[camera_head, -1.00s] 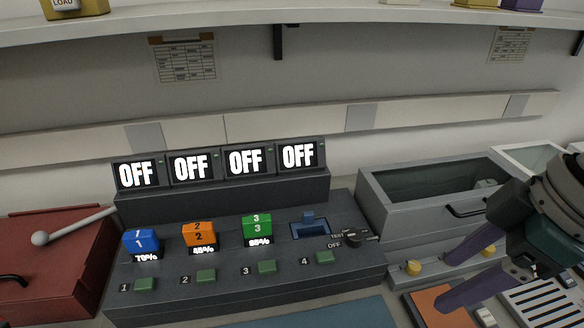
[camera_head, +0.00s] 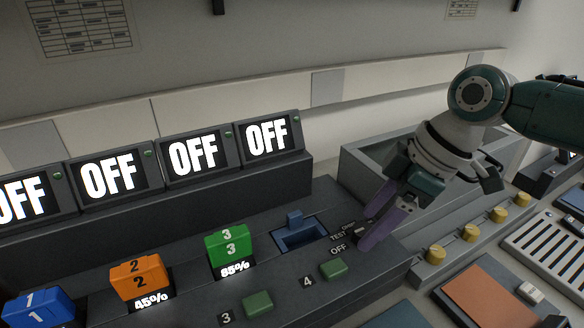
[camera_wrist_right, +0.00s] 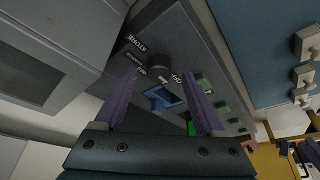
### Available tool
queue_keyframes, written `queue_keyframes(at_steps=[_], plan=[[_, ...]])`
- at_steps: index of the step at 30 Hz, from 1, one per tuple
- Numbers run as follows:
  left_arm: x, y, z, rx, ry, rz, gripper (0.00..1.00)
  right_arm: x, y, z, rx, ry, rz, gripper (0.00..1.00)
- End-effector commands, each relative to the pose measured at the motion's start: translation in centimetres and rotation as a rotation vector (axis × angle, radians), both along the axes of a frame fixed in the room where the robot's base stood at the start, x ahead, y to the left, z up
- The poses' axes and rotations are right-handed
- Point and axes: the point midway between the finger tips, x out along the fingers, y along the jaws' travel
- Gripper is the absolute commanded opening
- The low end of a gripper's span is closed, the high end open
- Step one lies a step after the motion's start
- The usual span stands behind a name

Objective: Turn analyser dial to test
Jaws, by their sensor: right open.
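The analyser (camera_head: 325,195) is a dark grey console with several screens reading OFF. Its dial (camera_wrist_right: 159,61) is a dark round knob among white labels, with OFF and STORE legible in the wrist view. TEST and OFF labels show in the head view, where the fingers mostly hide the dial. Which label the dial points to I cannot tell. My right gripper (camera_head: 367,225) is open, its purple fingers pointing down at the dial. In the wrist view the fingertips (camera_wrist_right: 159,76) stand on either side, just short of the knob; contact is unclear. My left gripper is out of view.
Blue (camera_head: 38,308), orange (camera_head: 140,278) and green (camera_head: 228,247) numbered batteries sit in the console. The fourth bay (camera_head: 300,234) is blue and empty. Green buttons (camera_head: 333,268) line the front. A grey bin (camera_head: 357,170) and yellow knobs (camera_head: 470,232) lie to the right.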

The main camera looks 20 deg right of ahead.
Motion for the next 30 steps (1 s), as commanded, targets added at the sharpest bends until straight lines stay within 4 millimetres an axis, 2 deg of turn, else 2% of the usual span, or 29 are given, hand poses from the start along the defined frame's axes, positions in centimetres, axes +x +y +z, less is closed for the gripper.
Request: queue_keyframes(at_steps=[4,12,30], plan=[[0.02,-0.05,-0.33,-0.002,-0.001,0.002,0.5,0.28,0.35,-1.11,-0.001,0.0,0.002,0.72],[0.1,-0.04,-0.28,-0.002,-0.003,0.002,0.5,0.32,0.41,-1.23,-0.002,-0.001,0.001,0.72],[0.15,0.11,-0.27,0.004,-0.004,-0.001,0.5,0.3,0.41,-1.21,-0.001,0.0,0.002,0.06]])
